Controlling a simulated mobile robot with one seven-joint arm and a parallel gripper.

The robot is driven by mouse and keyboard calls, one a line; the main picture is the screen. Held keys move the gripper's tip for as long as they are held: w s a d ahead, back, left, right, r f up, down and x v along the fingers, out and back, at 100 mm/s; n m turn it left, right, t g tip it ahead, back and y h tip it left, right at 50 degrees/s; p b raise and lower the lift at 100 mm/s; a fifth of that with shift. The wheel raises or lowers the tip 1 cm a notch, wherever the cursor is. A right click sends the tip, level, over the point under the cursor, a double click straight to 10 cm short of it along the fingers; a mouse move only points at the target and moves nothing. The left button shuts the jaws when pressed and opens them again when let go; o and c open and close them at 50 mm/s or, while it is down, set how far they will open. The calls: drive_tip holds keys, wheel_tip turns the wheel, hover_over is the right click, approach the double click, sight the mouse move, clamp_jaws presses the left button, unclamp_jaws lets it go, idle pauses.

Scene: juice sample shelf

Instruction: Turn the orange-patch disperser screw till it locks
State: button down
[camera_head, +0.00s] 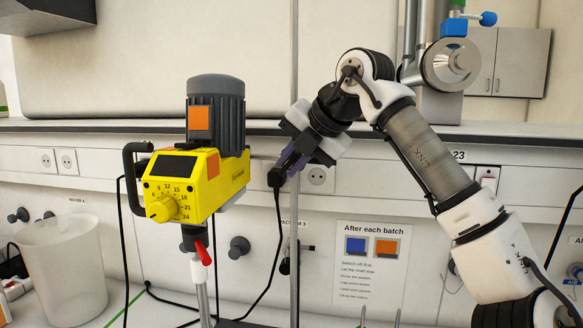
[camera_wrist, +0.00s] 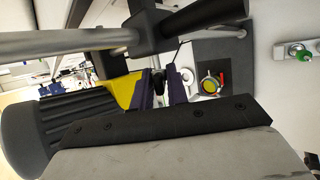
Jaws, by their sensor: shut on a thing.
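The disperser (camera_head: 188,182) has a yellow housing, a ribbed grey motor (camera_head: 231,110) and orange patches (camera_head: 200,117) on the motor and housing side. In the wrist view its yellow housing (camera_wrist: 122,90) and ribbed motor (camera_wrist: 35,125) lie left of my fingers. My gripper (camera_head: 284,170) is at the right of the disperser, near the stand rod. In the wrist view its purple fingers (camera_wrist: 162,88) are shut on a small dark piece, the screw (camera_wrist: 158,78). The fingers and housing partly hide it; its turn angle cannot be told.
The vertical stand rod (camera_head: 294,235) passes close to my gripper. A white bin (camera_head: 62,270) stands at the lower left. A red lever (camera_head: 202,253) sits under the disperser. Black cables hang nearby. A sign (camera_head: 371,262) with blue and orange squares is on the wall.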

drive_tip(key=y+b, duration=0.1)
drive_tip(key=f+y+b, duration=0.1)
drive_tip(key=b, duration=0.1)
drive_tip(key=shift+d+m+t, duration=0.2)
drive_tip(key=shift+m+t, duration=0.2)
drive_tip(key=m+t+y+b, duration=0.1)
drive_tip(key=y+b, duration=0.2)
drive_tip(key=b, duration=0.1)
drive_tip(key=m+t+y+b, duration=0.1)
drive_tip(key=t+y+b, duration=0.1)
drive_tip(key=b, duration=0.3)
drive_tip(key=shift+y, duration=0.7)
drive_tip(key=shift+r, duration=0.1)
drive_tip(key=c, duration=1.4)
unclamp_jaws()
drive_tip(key=b+v, duration=0.2)
drive_tip(key=v, duration=1.2)
drive_tip(key=shift+b, duration=0.35)
